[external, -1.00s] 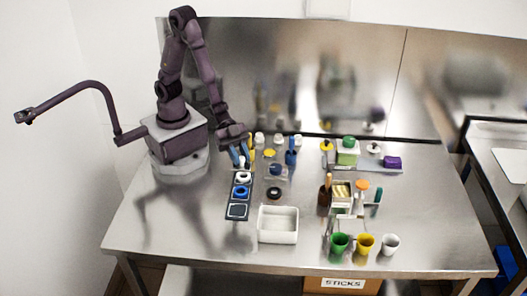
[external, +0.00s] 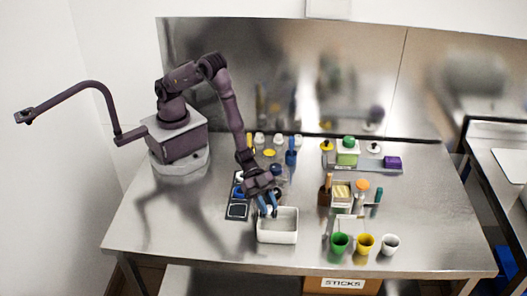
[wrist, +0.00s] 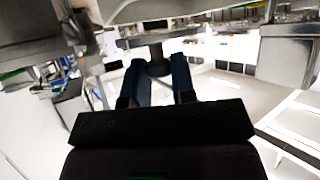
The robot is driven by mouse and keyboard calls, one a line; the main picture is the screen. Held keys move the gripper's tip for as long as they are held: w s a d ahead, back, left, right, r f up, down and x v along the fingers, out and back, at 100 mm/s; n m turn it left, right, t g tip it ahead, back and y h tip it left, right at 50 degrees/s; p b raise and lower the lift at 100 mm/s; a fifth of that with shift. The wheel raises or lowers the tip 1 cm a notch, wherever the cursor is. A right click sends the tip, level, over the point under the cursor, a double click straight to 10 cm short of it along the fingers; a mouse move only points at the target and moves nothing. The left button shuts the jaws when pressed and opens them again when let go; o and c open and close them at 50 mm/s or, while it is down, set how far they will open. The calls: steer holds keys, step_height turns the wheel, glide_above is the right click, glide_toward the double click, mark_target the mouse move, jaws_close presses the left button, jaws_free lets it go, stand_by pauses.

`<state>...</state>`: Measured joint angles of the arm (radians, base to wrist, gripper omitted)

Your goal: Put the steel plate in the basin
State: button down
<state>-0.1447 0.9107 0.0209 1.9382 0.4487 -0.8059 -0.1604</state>
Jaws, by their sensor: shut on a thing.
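My gripper (external: 267,210) points down over the back left part of the white rectangular basin (external: 283,238). In the wrist view its two blue fingers (wrist: 160,75) are closed around a small dark part. A broad pale grey shape lies just beyond the fingertips there; I cannot tell whether it is the steel plate or the basin. In the external view the held plate is too small and too covered by the fingers to make out clearly. The basin looks empty where its inside shows.
A dark tray (external: 237,211) with parts stands left of the basin, partly behind my arm. Bottles and tubs fill the back; the front left of the counter is clear.

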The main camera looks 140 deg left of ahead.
steer(key=shift+f, duration=0.25)
steer(key=shift+f, duration=0.4)
steer(key=c, duration=0.9)
jaws_free()
steer(key=shift+c, duration=0.2)
